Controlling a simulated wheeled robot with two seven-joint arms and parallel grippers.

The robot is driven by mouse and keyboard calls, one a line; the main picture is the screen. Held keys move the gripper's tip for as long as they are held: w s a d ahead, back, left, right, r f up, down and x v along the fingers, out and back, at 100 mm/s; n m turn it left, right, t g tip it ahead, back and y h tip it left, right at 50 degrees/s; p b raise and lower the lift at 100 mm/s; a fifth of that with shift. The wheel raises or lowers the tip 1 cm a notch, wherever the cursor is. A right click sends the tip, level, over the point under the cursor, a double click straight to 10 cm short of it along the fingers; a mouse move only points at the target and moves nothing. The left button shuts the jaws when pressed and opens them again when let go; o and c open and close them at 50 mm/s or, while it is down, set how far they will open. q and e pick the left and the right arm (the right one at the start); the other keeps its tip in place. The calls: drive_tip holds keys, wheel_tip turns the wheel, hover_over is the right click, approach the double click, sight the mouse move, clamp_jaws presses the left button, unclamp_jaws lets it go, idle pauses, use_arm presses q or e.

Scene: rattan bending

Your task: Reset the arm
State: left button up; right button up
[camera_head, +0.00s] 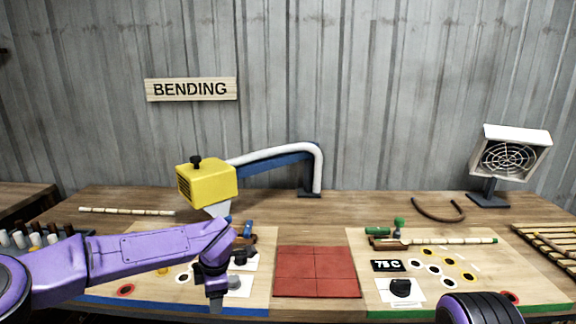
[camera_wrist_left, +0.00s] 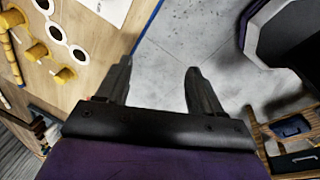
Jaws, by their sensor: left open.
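My left arm comes in from the left in the head view, purple. Its left gripper (camera_head: 216,288) hangs over the front of the left work board. In the left wrist view its two dark fingers (camera_wrist_left: 158,85) stand apart with nothing between them, over the table's front edge and the grey floor. My right gripper does not show; only a dark, rounded part of my own body is at the bottom right of the head view.
A yellow heater box (camera_head: 207,182) with a white hose stands behind the left arm. A red tiled pad (camera_head: 317,272) lies mid-table. The right board (camera_head: 350,240) holds a rattan stick (camera_head: 455,240) and pegs. A fan (camera_head: 508,155), curved rattan (camera_head: 438,213) and slatted rack (camera_head: 550,243) are at right.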

use_arm(q)
drive_tip(key=s+a+f+m+t+y+b, duration=0.15)
drive_tip(key=s+f+m, duration=0.25)
drive_tip(key=s+f, duration=0.45)
drive_tip(key=s+a+f+m+t+y, duration=0.15)
drive_tip(key=s+f+m+t, duration=0.35)
drive_tip(key=f, duration=0.7)
drive_tip(key=s+a+f+m+g, duration=0.1)
drive_tip(key=s+a+f+m, duration=0.1)
drive_tip(key=s, duration=0.6)
drive_tip(key=s+a+f+m+g+h+b, duration=0.1)
drive_tip(key=s+a+f+m+g, duration=0.1)
drive_tip(key=s, duration=0.7)
drive_tip(key=s+a+f+m+g, duration=0.2)
drive_tip(key=s+a+f, duration=0.2)
drive_tip(key=s, duration=0.4)
drive_tip(key=shift+s+a+f+h, duration=0.2)
drive_tip(key=shift+a+h, duration=0.1)
drive_tip(key=shift+a, duration=0.15)
